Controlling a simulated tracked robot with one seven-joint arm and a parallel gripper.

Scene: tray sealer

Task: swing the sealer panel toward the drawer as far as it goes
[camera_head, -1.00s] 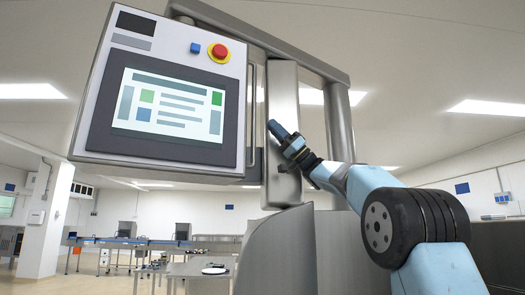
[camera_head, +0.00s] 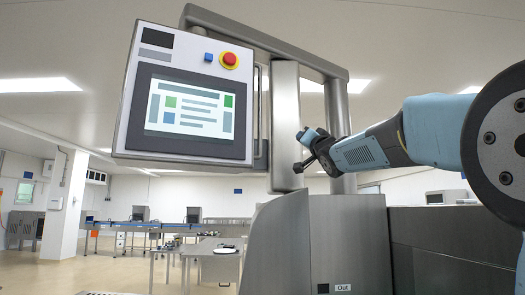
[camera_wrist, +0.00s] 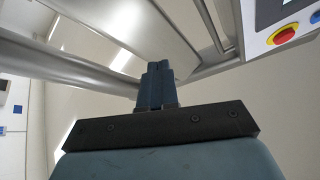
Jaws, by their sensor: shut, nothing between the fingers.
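The sealer panel (camera_head: 185,95) is a pale box with a dark-framed screen and a red stop button on a yellow collar. It hangs at upper left from a grey overhead arm (camera_head: 262,40), with a thin upright bar (camera_head: 257,105) along its right edge. My gripper (camera_head: 304,137) is shut and empty, right of the broad steel upright (camera_head: 285,120) and apart from the panel. The wrist view shows its fingers (camera_wrist: 158,76) together, with the panel's corner (camera_wrist: 270,20) at upper right. I cannot make out the drawer for certain.
A steel housing (camera_head: 315,235) with an "Out" label stands below the upright. A round column (camera_head: 338,130) rises behind my gripper. Tables and a conveyor (camera_head: 150,227) lie far off at left. Open air surrounds the panel's left side.

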